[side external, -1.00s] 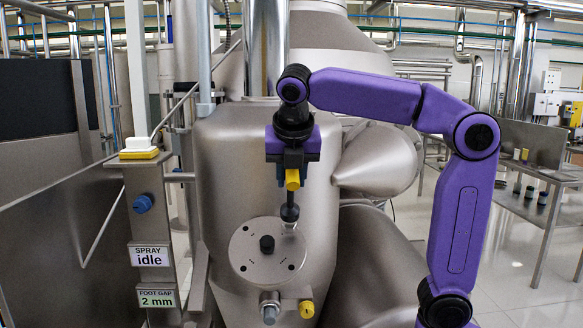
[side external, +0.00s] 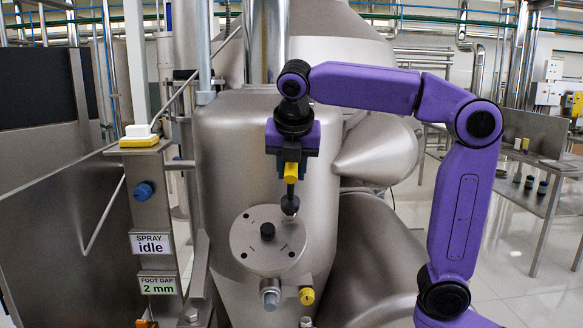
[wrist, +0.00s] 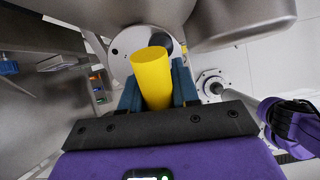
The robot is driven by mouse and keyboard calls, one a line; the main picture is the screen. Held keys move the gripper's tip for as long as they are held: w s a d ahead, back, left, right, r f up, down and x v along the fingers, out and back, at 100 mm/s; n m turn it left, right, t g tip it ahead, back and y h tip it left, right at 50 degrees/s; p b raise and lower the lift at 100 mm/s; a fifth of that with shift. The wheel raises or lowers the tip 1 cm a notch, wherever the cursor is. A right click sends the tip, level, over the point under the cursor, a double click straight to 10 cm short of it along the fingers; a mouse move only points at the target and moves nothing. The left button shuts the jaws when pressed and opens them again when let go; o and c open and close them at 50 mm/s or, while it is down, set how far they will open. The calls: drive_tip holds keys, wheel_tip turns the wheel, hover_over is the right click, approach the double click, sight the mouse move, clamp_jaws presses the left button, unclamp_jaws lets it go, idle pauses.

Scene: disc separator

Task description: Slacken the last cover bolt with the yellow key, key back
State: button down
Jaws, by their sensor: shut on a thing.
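My gripper (side external: 291,172) is shut on the yellow key (side external: 291,175), and the fingers also show in the wrist view (wrist: 157,90). The key's yellow handle (wrist: 151,75) sits between the two blue fingers, and it points down. Its dark lower end (side external: 290,204) is at the upper right edge of the round cover (side external: 262,256). The bolt under it is mostly hidden, and I cannot tell whether the key is seated on it. A black knob (side external: 267,231) stands at the cover's middle, with several small dark marks around it.
Below the cover stick out a grey-blue fitting (side external: 270,297) and a yellow-capped one (side external: 306,296). A post at left carries the signs SPRAY idle (side external: 151,244) and FOOT GAP 2 mm (side external: 158,286). A bench (side external: 538,165) stands at far right.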

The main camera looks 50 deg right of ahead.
drive_tip(key=m, duration=0.4)
drive_tip(key=shift+s+m, duration=0.1)
drive_tip(key=shift+m, duration=0.3)
drive_tip(key=m, duration=0.4)
drive_tip(key=shift+d, duration=0.1)
drive_tip(key=shift+f, duration=0.15)
drive_tip(key=shift+w+d+f, duration=0.25)
drive_tip(key=shift+d+f, duration=0.05)
drive_tip(key=shift+f, duration=0.45)
drive_tip(key=shift+w+d+f, duration=0.15)
drive_tip(key=shift+d+f, duration=0.05)
drive_tip(key=shift+f, duration=0.15)
idle(0.5)
drive_tip(key=n, duration=0.5)
drive_tip(key=shift+w+a+r+n, duration=0.1)
drive_tip(key=shift+w+r+n, duration=0.05)
drive_tip(key=shift+n, duration=0.65)
